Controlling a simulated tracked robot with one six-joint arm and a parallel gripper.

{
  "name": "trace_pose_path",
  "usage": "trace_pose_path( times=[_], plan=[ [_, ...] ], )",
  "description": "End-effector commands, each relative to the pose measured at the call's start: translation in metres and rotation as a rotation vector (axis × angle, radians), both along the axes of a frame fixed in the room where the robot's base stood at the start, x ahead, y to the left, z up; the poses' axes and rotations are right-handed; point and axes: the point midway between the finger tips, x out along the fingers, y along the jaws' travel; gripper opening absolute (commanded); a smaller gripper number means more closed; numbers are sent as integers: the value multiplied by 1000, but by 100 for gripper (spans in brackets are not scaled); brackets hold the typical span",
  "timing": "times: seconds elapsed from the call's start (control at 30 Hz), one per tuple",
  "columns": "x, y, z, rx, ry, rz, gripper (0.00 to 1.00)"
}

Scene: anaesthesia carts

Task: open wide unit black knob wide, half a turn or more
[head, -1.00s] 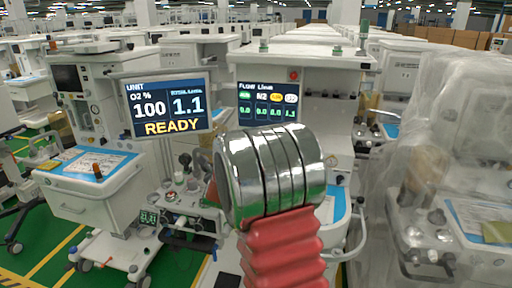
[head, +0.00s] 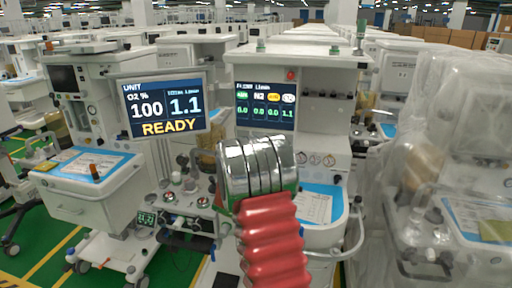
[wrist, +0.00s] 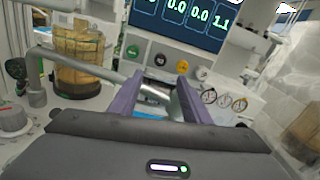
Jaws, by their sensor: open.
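The wide unit (head: 310,140) stands in the middle of the head view, with a flow screen on its front. The black knob shows beyond the gap between the fingertips, and I see no contact. In the head view my arm hides the knob row.
A grey metal bar (wrist: 85,65) crosses the wrist view behind the left finger. An amber canister (wrist: 82,55) stands at left, and several gauges (wrist: 225,100) are at right. A plastic-wrapped machine (head: 445,150) stands right of the unit in the head view.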

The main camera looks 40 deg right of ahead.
Motion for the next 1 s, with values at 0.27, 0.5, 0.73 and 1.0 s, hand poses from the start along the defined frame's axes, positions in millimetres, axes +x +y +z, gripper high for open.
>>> trace_pose_path(
  times=[0.27,0.5,0.73,1.0],
  plan=[
    [21,-28,-1,0,0,-2,43],
    [39,-53,-1,1,0,-2,43],
    [56,-75,-1,0,0,-2,43],
    [73,-96,-1,1,2,-1,43]
  ],
)
